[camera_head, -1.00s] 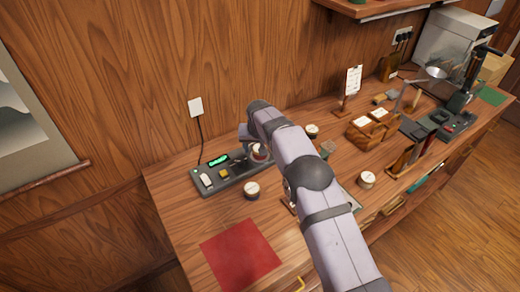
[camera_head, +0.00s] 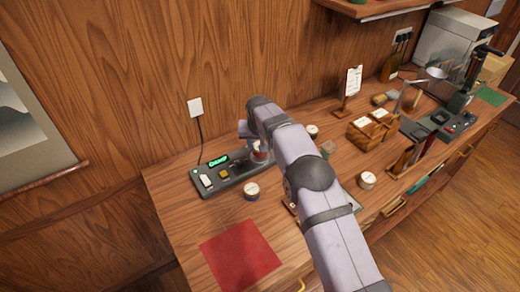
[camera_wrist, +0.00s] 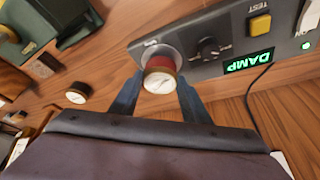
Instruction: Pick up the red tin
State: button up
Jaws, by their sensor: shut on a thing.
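The red tin (camera_wrist: 161,68) has a pale round lid and sits between the two fingers of my gripper (camera_wrist: 160,82), which is shut on it. It is over the round pale pad of a grey tester (camera_wrist: 215,62); I cannot tell whether it touches the pad. The tester's green display reads DAMP, beside a yellow TEST button. In the head view, the red tin (camera_head: 261,156) shows partly behind my arm, at the right end of the tester (camera_head: 232,183).
Pale-lidded tins stand at the front of the tester (camera_head: 251,191), behind my arm (camera_head: 312,131) and to its right (camera_head: 367,180). A red mat (camera_head: 240,255) lies at the counter's front left. A wooden box (camera_head: 367,131) and a card stand (camera_head: 349,88) are further right.

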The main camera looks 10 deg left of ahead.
notch_tip(320, 180, up, 9)
jog(key=shift+f+b, duration=0.2)
jog(key=shift+b, duration=0.35)
jog(key=shift+s+d, duration=0.1)
jog(key=s+d+f+m+g+h+b, duration=0.25)
jog(key=s+d+m+g+h, duration=0.25)
jog(key=s+d+m, duration=1.65)
jog(key=shift+m, duration=0.45)
jog(key=shift+s+a+f+p, duration=0.15)
jog(key=shift+f+p, duration=0.65)
jog(key=shift+f, duration=1.45)
jog(key=shift+a+f+p, duration=0.15)
jog(key=shift+f+p, duration=0.65)
jog(key=shift+f, duration=1.8)
